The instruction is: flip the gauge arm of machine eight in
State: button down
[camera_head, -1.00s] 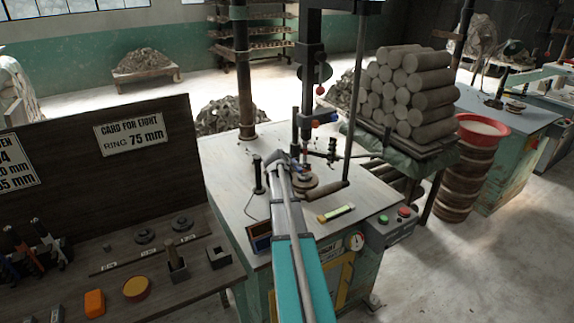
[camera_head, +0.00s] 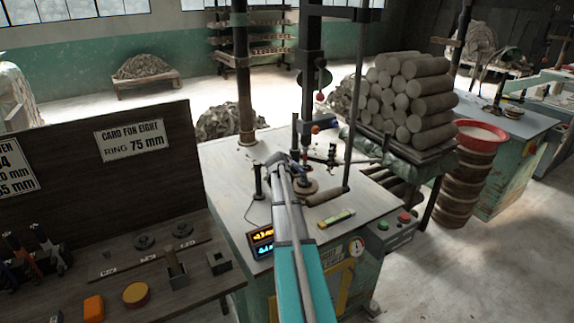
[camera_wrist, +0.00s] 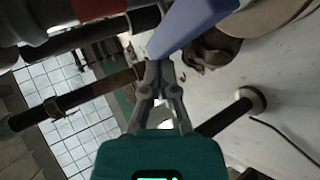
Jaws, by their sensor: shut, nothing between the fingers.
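Machine eight is the pale-topped bench (camera_head: 225,180) in the middle of the head view, with a dark column over it. A blue bar (camera_wrist: 205,22), probably the gauge arm, crosses the top of the wrist view. Its narrow end is right by my fingertips; I cannot tell whether they touch.
A digital readout (camera_head: 262,242) glows orange and blue at the bench's front left. A black post (camera_head: 258,183) stands on the bench left of my arm. A yellow-green object (camera_head: 336,217) lies at the front. Stacked clay cylinders (camera_head: 405,95) stand behind right. A tool shelf (camera_head: 150,270) is left.

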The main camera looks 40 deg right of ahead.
jog(key=shift+d+r, duration=0.15)
jog(key=s+a+r+p, duration=0.6)
jog(key=s+a+p, duration=0.1)
jog(key=s+a, duration=0.1)
jog(key=shift+s+r, duration=0.4)
jog(key=shift+s, duration=0.25)
jog(key=shift+a, duration=0.1)
jog(key=a+f+m+g+y, duration=0.1)
jog(key=a+f+m+y, duration=0.15)
jog(key=a, duration=1.05)
jog(key=a+f+m+g+y, duration=0.1)
jog(key=a+f+y, duration=0.25)
jog(key=a, duration=0.95)
jog(key=s+a+f+m+g+y, duration=0.1)
jog(key=s+a, duration=0.4)
jog(key=a, duration=0.7)
jog(key=s+a+f+m+g+y, duration=0.1)
jog(key=s+a, duration=0.4)
jog(key=a, duration=0.7)
jog(key=shift+f+m+g+y, duration=0.35)
jog(key=shift+f+g+y, duration=0.3)
jog(key=shift+g+y, duration=0.45)
